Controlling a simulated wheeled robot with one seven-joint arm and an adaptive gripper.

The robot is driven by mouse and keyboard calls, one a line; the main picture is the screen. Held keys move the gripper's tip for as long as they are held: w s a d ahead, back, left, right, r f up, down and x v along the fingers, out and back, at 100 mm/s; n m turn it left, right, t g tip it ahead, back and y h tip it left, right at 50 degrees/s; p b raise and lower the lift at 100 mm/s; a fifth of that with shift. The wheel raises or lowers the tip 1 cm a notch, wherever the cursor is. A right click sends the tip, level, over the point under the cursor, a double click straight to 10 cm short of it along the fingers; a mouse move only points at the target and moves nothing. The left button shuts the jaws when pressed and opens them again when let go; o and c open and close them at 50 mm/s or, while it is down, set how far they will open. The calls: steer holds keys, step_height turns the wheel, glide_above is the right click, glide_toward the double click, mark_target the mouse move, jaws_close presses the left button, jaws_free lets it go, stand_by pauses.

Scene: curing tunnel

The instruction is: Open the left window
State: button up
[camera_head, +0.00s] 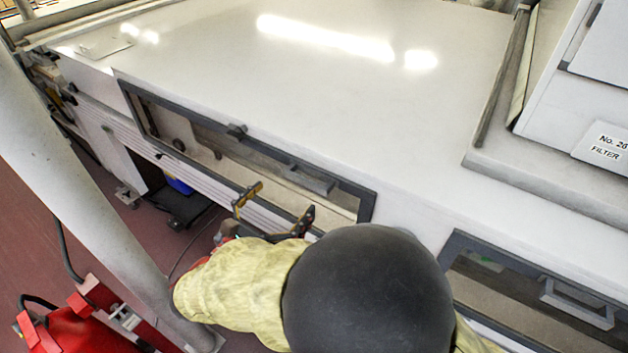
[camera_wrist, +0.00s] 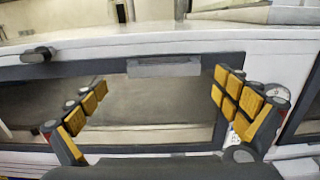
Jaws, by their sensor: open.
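The left window (camera_head: 215,150) is a long, dark-framed pane in the side of the white tunnel housing. It looks shut, with its frame in line with the wall. Its grey bar handle (camera_head: 311,180) sits on the top rail towards the right end, and the handle also shows in the wrist view (camera_wrist: 164,67). My gripper (camera_head: 276,207) is open and empty in front of the window, below the handle in the head view. In the wrist view my gripper's yellow-padded fingers (camera_wrist: 160,80) stand apart, one on each side of the handle, with no contact visible.
A pale column (camera_head: 80,160) and a red object (camera_head: 80,325) stand at the left.

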mark_target(303, 180)
steer(key=shift+d+b+x, duration=0.2)
steer(key=shift+b+x, duration=0.15)
steer(key=shift+x, duration=3.45)
steer(key=shift+s+r, duration=0.1)
steer(key=shift+s, duration=0.05)
steer(key=c, duration=0.3)
steer(key=c, duration=1.1)
steer(key=shift+a, duration=0.1)
